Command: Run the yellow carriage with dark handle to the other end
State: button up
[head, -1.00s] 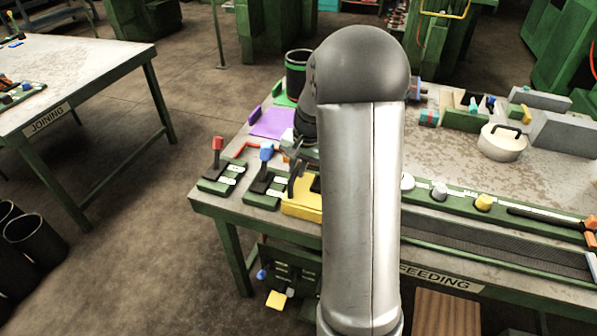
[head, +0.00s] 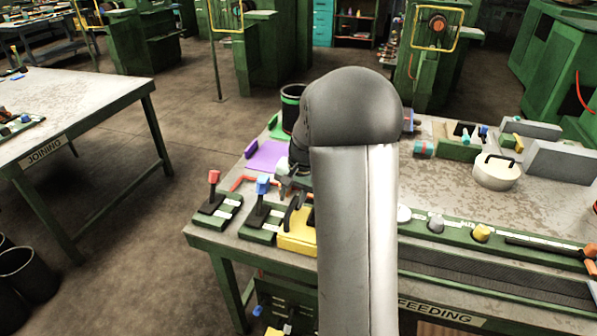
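The yellow carriage (head: 296,243) sits at the near left of the feeding table, at the left end of the long green-edged track as far as I can see. Its right side is hidden behind my arm. Its dark handle (head: 291,214) stands up from its left part. My gripper (head: 287,183) is small and partly hidden by my own wrist. It is close to the handle, above and behind it in the picture. Contact with the handle cannot be made out, nor can the finger opening.
A red-knobbed lever (head: 214,178) and a blue-knobbed lever (head: 263,186) stand left of the carriage. A purple sheet (head: 267,156) and black cylinder (head: 292,108) lie behind. A lidded pot (head: 497,171) stands farther right.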

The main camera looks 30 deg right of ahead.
notch_tip(320, 180, up, 16)
jog(key=s+d, duration=0.2)
jog(key=shift+s+f+b, duration=0.2)
jog(key=shift+b, duration=0.15)
